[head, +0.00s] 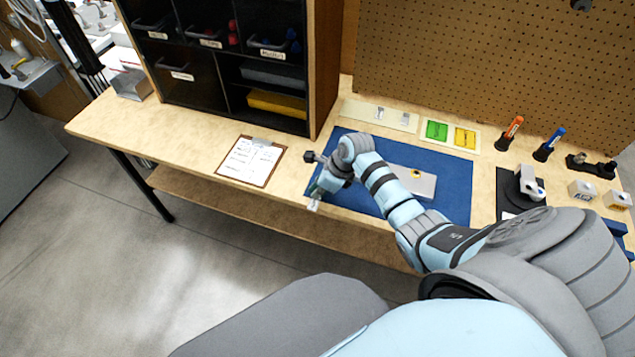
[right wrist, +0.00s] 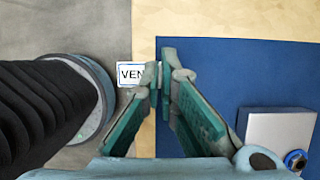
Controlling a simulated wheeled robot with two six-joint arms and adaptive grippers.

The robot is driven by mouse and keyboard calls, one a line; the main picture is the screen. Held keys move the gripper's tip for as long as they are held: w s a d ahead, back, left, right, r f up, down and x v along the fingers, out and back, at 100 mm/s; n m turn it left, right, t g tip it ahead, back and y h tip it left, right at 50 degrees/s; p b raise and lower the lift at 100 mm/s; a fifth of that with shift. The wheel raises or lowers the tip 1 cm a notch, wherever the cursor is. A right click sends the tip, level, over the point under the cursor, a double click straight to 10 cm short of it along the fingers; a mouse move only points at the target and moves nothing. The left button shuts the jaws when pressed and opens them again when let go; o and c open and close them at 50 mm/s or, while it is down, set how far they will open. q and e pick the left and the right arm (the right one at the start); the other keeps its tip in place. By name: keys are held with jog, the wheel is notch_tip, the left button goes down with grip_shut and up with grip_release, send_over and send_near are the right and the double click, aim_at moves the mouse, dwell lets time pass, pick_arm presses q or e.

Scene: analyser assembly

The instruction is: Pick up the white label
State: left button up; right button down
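The white label (right wrist: 131,74), with a blue border and the dark letters "VEN" showing, is at the fingertips of my right gripper (right wrist: 165,72) in the right wrist view. The left finger covers its right end. The green-padded fingers close in towards each other at the tips and appear shut on the label. In the head view my right gripper (head: 318,191) is over the table's front edge, by the blue mat's left corner, with the small white label (head: 313,206) at its tip. My left gripper is not in view.
A grey block (head: 415,181) lies on the blue mat (head: 350,202). Behind it are a pale strip with small white pieces (head: 379,114) and green (head: 437,130) and yellow cards (head: 465,137). A clipboard (head: 250,161) lies left of the gripper. Markers and small blocks stand right.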

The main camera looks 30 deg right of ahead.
jog(key=c, duration=1.7)
grip_release()
jog(key=shift+d, duration=0.1)
jog(key=shift+r, duration=0.1)
jog(key=v, duration=1.1)
jog(key=shift+s+d+r, duration=0.1)
jog(key=shift+r, duration=0.25)
